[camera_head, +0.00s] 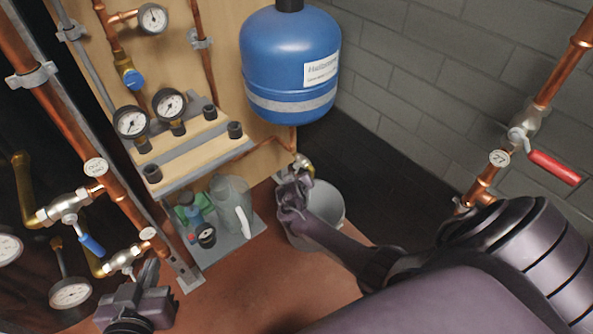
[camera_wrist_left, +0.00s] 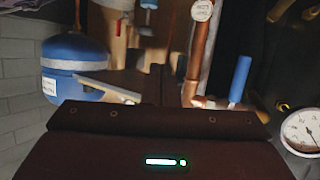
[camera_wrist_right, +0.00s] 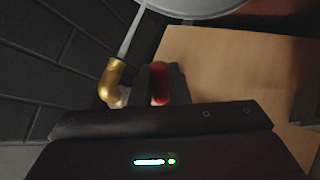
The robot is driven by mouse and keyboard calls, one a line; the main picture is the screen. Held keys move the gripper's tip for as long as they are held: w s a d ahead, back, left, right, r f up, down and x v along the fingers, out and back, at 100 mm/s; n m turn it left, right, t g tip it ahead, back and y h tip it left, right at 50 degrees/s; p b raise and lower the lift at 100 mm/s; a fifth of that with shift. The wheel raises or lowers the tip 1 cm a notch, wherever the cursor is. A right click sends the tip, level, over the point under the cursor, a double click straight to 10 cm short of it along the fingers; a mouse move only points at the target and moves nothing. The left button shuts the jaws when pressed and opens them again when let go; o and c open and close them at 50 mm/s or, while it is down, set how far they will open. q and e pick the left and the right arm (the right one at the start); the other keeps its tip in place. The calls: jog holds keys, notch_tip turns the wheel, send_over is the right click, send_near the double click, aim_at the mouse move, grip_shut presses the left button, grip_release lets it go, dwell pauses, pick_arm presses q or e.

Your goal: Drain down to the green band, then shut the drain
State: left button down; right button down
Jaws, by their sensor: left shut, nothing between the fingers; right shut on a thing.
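My right gripper (camera_head: 296,187) is at the brass drain valve (camera_head: 304,163) below the blue vessel (camera_head: 290,65). In the right wrist view its fingers are shut on a red drain handle (camera_wrist_right: 159,84), beside the brass spout (camera_wrist_right: 112,82). A thin pale streak (camera_wrist_right: 131,34), which looks like running water, goes from the spout towards the grey bucket (camera_head: 328,205). My left gripper (camera_head: 150,272) is shut and empty at the lower left. Pressure gauges (camera_head: 131,122) (camera_head: 170,104) stand on the panel, with another gauge (camera_head: 153,18) above. I cannot make out a green band.
Copper pipes with a blue-handled valve (camera_head: 91,245) stand near my left gripper. A red-handled valve (camera_head: 553,167) is on the right pipe. A grey tray (camera_head: 225,257) holds a jug (camera_head: 231,205) and small bottles. Bare reddish floor lies in front.

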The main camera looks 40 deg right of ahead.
jog(key=shift+s+r+g+p, duration=0.2)
jog(key=shift+r+g+p, duration=0.15)
jog(key=shift+g+p, duration=0.45)
jog(key=shift+s+r+n+g+p, duration=0.15)
jog(key=shift+r+n+g+p, duration=0.4)
jog(key=shift+g+p, duration=0.45)
pick_arm(q)
jog(key=s+a+f+g+y, duration=0.3)
jog(key=s+a+f+g, duration=0.2)
jog(key=s+f+g, duration=0.3)
jog(key=shift+s+a+f+g+y+p, duration=0.3)
jog(key=shift+s+f+y, duration=0.1)
jog(key=shift+s+f, duration=0.85)
pick_arm(e)
jog(key=shift+s+n+g, duration=0.1)
jog(key=shift+n+g, duration=0.15)
jog(key=shift+g, duration=0.25)
jog(key=c, duration=1.5)
grip_release()
jog(key=shift+r, duration=0.1)
